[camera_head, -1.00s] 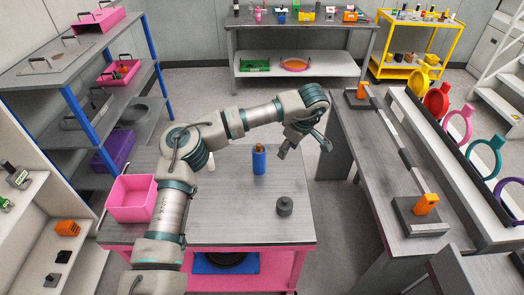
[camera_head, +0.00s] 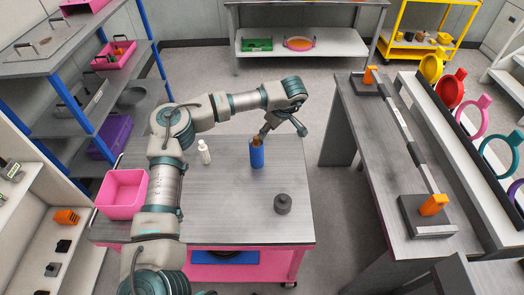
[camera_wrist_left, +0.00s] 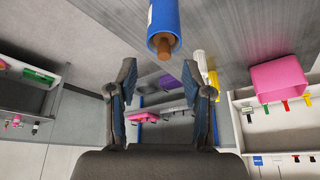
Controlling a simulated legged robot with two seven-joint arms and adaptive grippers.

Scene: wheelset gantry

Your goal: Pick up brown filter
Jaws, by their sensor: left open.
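The brown filter (camera_head: 255,140) stands upright in the top of a blue cylinder (camera_head: 257,157) on the grey cart top. Only its upper end shows. In the left wrist view, the brown filter (camera_wrist_left: 164,48) sticks out of the blue cylinder (camera_wrist_left: 161,18), just beyond the fingertips and between their lines. My left gripper (camera_head: 284,128) is open and empty, just above and to the right of the filter in the head view. In the left wrist view its two fingers (camera_wrist_left: 163,75) stand wide apart. I see no contact with the filter. My right gripper is not in view.
On the grey cart top (camera_head: 230,215) stand a pink bin (camera_head: 122,195), a white bottle (camera_head: 204,152) and a dark grey round part (camera_head: 282,204). A shelf rack (camera_head: 95,100) is at left. A grey bench (camera_head: 375,170) with an orange-ended bar stands at right.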

